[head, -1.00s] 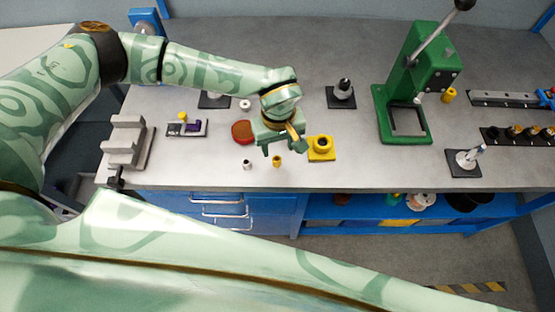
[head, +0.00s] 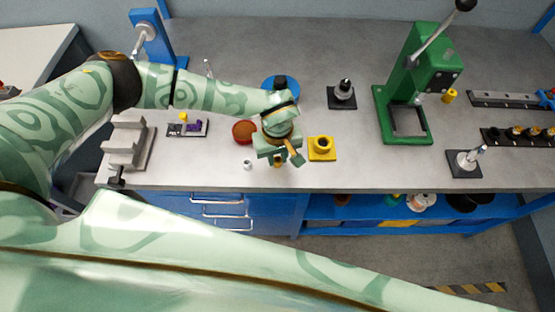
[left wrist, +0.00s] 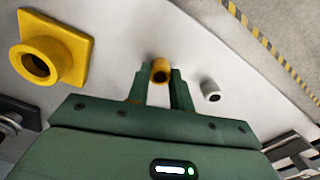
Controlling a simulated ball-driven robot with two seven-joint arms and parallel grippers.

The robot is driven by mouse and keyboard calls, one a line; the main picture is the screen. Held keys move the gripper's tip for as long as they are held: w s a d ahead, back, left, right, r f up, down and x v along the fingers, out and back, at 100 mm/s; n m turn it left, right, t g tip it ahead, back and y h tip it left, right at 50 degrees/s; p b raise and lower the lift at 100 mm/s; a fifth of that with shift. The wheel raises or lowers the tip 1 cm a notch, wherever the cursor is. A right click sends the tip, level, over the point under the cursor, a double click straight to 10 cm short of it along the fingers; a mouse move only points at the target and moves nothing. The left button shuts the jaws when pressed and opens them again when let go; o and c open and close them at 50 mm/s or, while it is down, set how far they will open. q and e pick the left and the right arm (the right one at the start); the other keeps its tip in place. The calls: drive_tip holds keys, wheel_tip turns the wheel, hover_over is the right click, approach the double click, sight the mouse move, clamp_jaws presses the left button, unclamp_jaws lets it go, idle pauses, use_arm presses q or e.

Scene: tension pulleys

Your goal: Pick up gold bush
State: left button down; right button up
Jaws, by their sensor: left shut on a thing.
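The gold bush (left wrist: 160,70) is a small gold cylinder with a dark bore. In the left wrist view it sits between the tips of my left gripper's two green fingers (left wrist: 158,82). In the head view the gold bush (head: 278,162) is mostly hidden under my left gripper (head: 278,160), near the front of the grey bench. The gripper is shut on the bush and points down. I cannot tell whether the bush still touches the bench. My right gripper is not in view.
A yellow block with a round socket (head: 321,149) stands close on the right. A small silver bush (head: 248,165) is close on the left. A red round dish (head: 244,132) lies behind. A green press (head: 412,90) stands farther right. The bench's front edge is near.

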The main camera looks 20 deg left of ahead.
use_arm(q)
drive_tip(key=shift+r, duration=0.6)
drive_tip(key=s+a+r, duration=0.2)
drive_tip(key=s+r, duration=1)
drive_tip(key=s, duration=0.1)
drive_tip(key=shift+s+a+p, duration=0.3)
drive_tip(key=shift+s+a, duration=0.05)
